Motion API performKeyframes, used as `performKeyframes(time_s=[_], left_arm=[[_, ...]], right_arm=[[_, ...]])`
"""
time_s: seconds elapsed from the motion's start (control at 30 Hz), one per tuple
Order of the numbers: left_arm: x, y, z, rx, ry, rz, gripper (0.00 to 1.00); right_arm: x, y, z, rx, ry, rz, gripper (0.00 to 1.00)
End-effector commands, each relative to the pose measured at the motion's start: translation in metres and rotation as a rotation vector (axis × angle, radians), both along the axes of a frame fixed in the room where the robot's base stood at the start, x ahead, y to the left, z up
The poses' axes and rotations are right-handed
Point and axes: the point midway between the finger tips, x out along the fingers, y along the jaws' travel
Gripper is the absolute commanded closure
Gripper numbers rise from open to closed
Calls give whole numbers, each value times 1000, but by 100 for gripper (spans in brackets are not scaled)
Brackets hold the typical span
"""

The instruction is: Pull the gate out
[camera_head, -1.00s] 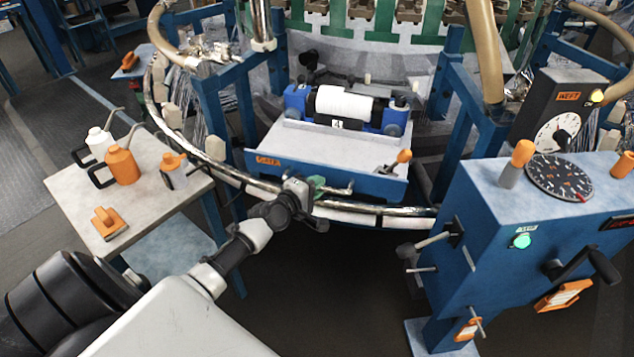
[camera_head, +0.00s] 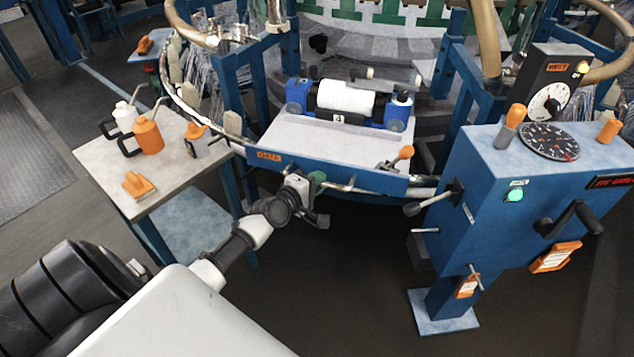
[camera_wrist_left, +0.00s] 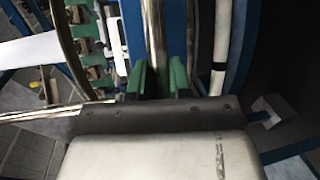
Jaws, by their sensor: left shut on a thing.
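The gate (camera_head: 330,172) is a blue front panel with an orange label, carrying a grey shelf. A shuttle with a white roll (camera_head: 345,97) and blue ends sits on the shelf. A metal handle bar (camera_head: 345,187) runs along the panel's front. My left gripper (camera_head: 317,181) is shut on the bar near its middle. In the left wrist view, its green fingers (camera_wrist_left: 160,82) close around the metal bar (camera_wrist_left: 156,35). The gate stands out over the curved rail, hiding part of it. My right gripper is not in view.
A blue control box (camera_head: 500,180) with a dial, crank and green light stands to the right. A side table (camera_head: 110,165) with oil cans and an orange tool stands to the left. Dark floor (camera_head: 350,270) in front of the gate is clear.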

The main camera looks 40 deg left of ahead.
Motion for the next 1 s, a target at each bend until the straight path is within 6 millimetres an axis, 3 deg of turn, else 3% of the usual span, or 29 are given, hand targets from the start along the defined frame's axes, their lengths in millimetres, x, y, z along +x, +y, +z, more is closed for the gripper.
performKeyframes(time_s=[0.1, 0.13, 0.3, 0.67, 1.0], left_arm=[[-2, -3, -5, -3, 11, -5, 100], [-3, -3, -5, -3, 11, -5, 80], [-2, -2, -4, -3, 9, -3, 56], [-8, -1, -2, -2, 7, -2, 56], [-67, 5, 8, -1, 11, -3, 56]], right_arm=[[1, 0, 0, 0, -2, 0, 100], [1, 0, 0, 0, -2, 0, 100], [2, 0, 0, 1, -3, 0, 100], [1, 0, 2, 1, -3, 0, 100], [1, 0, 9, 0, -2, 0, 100]])
